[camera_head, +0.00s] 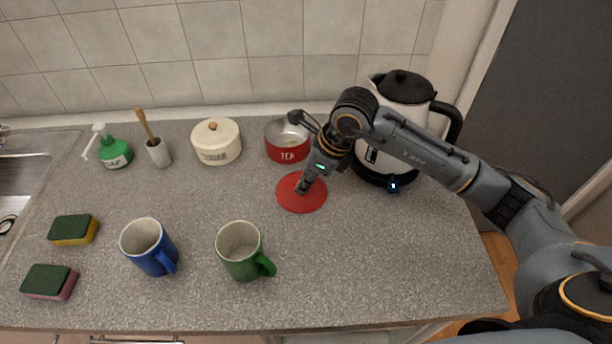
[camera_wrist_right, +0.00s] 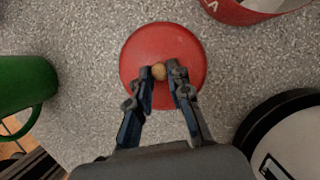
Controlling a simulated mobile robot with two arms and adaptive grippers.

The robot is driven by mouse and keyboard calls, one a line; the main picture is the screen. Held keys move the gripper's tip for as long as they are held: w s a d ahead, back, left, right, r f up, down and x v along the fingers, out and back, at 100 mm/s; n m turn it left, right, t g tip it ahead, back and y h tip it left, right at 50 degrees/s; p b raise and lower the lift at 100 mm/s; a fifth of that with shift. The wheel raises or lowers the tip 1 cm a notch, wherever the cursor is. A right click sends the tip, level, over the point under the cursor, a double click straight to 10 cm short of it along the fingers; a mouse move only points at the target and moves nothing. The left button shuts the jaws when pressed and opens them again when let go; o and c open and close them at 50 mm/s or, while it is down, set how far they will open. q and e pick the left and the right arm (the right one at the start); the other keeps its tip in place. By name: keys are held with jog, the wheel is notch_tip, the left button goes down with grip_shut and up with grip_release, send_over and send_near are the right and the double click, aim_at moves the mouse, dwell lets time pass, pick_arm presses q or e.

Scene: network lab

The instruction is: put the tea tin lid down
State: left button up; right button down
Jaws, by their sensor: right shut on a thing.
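The red round tea tin lid (camera_head: 312,203) is at the counter surface in front of the tea tin, or just above it; I cannot tell whether it touches. My right gripper (camera_head: 302,188) is over the lid and shut on its small wooden knob. In the right wrist view the lid (camera_wrist_right: 163,45) lies flat beyond the fingers, with the knob (camera_wrist_right: 159,72) between the fingertips (camera_wrist_right: 160,70). The open red tea tin (camera_head: 288,145) stands behind the lid, with its label facing front. My left gripper is not in view.
A kettle (camera_head: 399,105) on its base stands right of the tin, behind my right arm. A cream sugar tin (camera_head: 217,143) is to the left. Green (camera_head: 240,252) and blue (camera_head: 146,248) mugs stand in front. The counter right of the green mug (camera_head: 380,265) is clear.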

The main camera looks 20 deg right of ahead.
jog(key=shift+f, duration=0.2)
jog(key=c, duration=1.3)
grip_release()
jog(key=shift+r, duration=0.1)
jog(key=shift+o, duration=0.2)
jog(key=shift+r, duration=0.15)
jog(key=b+v, duration=0.1)
jog(key=v, duration=1.1)
jog(key=shift+b, duration=0.35)
jog(key=shift+w, duration=0.1)
